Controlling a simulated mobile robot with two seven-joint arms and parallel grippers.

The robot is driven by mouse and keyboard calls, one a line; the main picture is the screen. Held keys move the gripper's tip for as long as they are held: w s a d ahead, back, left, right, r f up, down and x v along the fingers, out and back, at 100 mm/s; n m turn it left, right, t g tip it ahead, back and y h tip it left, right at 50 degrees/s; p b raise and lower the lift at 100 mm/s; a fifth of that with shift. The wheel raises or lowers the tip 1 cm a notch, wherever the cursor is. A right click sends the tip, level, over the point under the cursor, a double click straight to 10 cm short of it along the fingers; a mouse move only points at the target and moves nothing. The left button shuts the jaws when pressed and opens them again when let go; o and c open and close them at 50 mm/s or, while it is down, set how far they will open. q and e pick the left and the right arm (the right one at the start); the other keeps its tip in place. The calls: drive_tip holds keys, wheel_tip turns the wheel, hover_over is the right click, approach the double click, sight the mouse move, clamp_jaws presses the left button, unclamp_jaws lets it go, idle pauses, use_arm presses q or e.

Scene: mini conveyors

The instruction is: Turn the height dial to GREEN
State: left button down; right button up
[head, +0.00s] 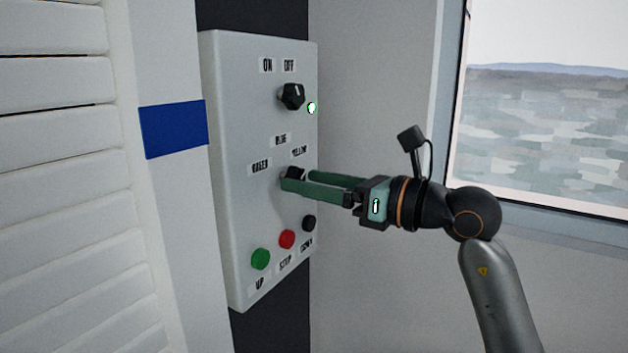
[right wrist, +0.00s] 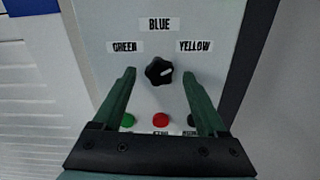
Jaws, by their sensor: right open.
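The height dial (head: 296,172) is a black knob in the middle of the white control panel (head: 235,200). In the right wrist view the dial (right wrist: 158,71) has a white mark that points up and right, towards the YELLOW label (right wrist: 194,46). The GREEN label (right wrist: 125,47) is at its upper left and the BLUE label (right wrist: 159,24) is above. My right gripper (head: 298,180) is open at the dial. In the right wrist view its fingers (right wrist: 159,75) stand on either side of the knob, with gaps visible. A finger partly hides the dial in the head view. My left gripper is not in view.
Below are a green UP button (head: 260,259), a red STOP button (head: 287,239) and a black button (head: 309,223). A white slatted shutter (head: 55,200) stands at left.

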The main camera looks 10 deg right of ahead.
drive_tip(key=shift+c, duration=0.2)
clamp_jaws()
idle(0.3)
